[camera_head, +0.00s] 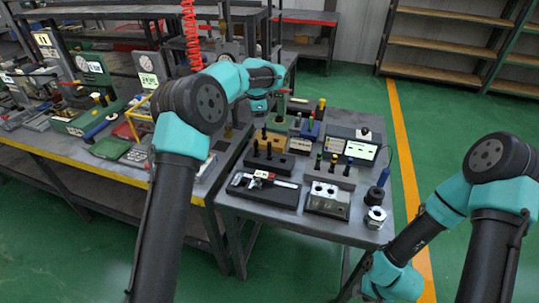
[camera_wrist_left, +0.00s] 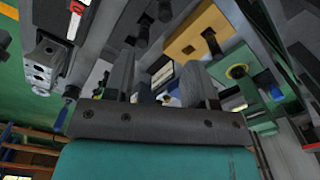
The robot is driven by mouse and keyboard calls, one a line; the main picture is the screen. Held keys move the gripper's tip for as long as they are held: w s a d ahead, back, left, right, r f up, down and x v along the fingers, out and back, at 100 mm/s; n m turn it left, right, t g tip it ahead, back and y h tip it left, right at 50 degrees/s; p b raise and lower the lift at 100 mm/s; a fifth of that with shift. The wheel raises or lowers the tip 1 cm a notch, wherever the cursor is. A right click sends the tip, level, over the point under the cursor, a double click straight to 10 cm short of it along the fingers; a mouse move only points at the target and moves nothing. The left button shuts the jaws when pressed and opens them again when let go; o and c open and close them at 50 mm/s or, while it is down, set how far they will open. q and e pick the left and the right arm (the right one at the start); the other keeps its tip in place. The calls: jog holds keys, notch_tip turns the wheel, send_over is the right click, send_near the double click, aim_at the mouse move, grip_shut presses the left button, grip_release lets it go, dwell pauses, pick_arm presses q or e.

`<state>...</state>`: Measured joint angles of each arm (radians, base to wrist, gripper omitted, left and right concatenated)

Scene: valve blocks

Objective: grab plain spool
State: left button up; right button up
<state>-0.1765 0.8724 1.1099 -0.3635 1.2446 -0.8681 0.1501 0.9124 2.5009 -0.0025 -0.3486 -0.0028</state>
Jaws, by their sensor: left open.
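I cannot tell for certain which part is the plain spool. Dark upright pins with no clear coloured cap stand in a black rack (camera_head: 270,161) on the small table. Pins with coloured tops stand in a grey rack (camera_head: 336,174) to its right. My left gripper is above the back left of the small table in the head view, its fingers mostly hidden by the wrist. In the left wrist view my left gripper (camera_wrist_left: 160,82) is open, with nothing seen between its fingers. My right arm reaches down at the lower right; its gripper is out of frame.
On the small table are a caliper in a black tray (camera_head: 264,190), a silver valve block (camera_head: 327,201), a black cylinder (camera_head: 374,196), a silver fitting (camera_head: 376,217) and a display box (camera_head: 353,147). A yellow block (camera_wrist_left: 201,32) and green block (camera_wrist_left: 245,75) are near the left gripper.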

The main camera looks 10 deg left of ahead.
aim_at(269, 143)
pick_arm(q)
jog(key=d+r+m, duration=0.3)
jog(key=d+r, duration=0.1)
jog(key=shift+s+r+m, duration=0.1)
jog(key=shift+s+m, duration=0.05)
jog(key=shift+m, duration=0.15)
notch_tip(269, 143, down, 12)
jog(key=shift+f, duration=0.15)
dwell(0.5)
jog(key=shift+s+d+f, duration=0.1)
jog(key=shift+f, duration=1.2)
jog(key=shift+d+f, duration=0.1)
jog(key=shift+f, duration=1.2)
grip_shut()
